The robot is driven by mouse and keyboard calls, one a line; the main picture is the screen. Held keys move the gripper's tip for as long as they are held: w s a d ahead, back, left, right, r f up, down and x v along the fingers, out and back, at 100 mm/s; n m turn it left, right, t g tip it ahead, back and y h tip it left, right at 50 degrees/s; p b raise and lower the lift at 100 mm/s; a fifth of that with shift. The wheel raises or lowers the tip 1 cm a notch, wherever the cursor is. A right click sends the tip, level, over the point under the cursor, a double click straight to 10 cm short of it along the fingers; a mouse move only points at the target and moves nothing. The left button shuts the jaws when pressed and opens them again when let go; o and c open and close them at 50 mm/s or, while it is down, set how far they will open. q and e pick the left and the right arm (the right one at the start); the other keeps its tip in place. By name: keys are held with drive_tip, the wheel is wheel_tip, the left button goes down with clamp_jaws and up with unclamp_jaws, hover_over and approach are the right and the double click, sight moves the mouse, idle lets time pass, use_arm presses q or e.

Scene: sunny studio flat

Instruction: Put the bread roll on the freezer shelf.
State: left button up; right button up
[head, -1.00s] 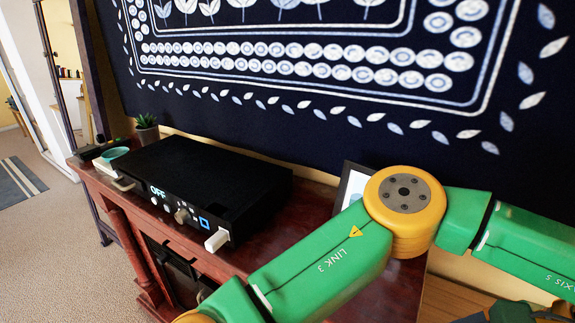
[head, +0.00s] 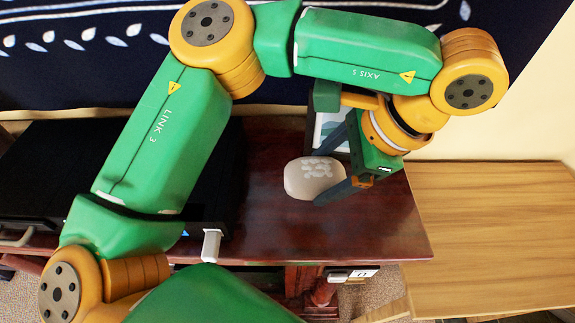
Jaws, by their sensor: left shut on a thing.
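The bread roll (head: 303,181) is a pale, rounded piece with a bumpy patch on top. It shows in the middle of the head view, over the dark red wooden cabinet top. My left gripper (head: 322,178) is shut on it, with one dark finger on its far side and one on its near side. I cannot tell whether the roll touches the cabinet top. My right gripper is out of view. No freezer or freezer shelf shows.
The cabinet top (head: 390,225) is clear to the right of the roll. A framed picture (head: 331,128) stands behind the gripper. A black appliance (head: 40,165) sits at the left, partly behind my arm. A lighter wooden table (head: 495,240) is at the right.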

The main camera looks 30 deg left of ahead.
use_arm(q)
drive_tip(key=a+f, duration=0.2)
drive_tip(key=w+a+f, duration=0.1)
drive_tip(key=a+f, duration=0.1)
drive_tip(key=w+a+f, duration=0.1)
drive_tip(key=a+f, duration=0.2)
drive_tip(key=shift+w, duration=0.2)
wheel_tip(320, 180, down, 2)
drive_tip(key=shift+f+p, duration=0.1)
drive_tip(key=shift+p, duration=0.7)
drive_tip(key=shift+a+f, duration=0.1)
drive_tip(key=shift+f, duration=0.25)
drive_tip(key=shift+f+b, duration=0.15)
drive_tip(key=shift+b, duration=0.2)
drive_tip(key=o, duration=1.2)
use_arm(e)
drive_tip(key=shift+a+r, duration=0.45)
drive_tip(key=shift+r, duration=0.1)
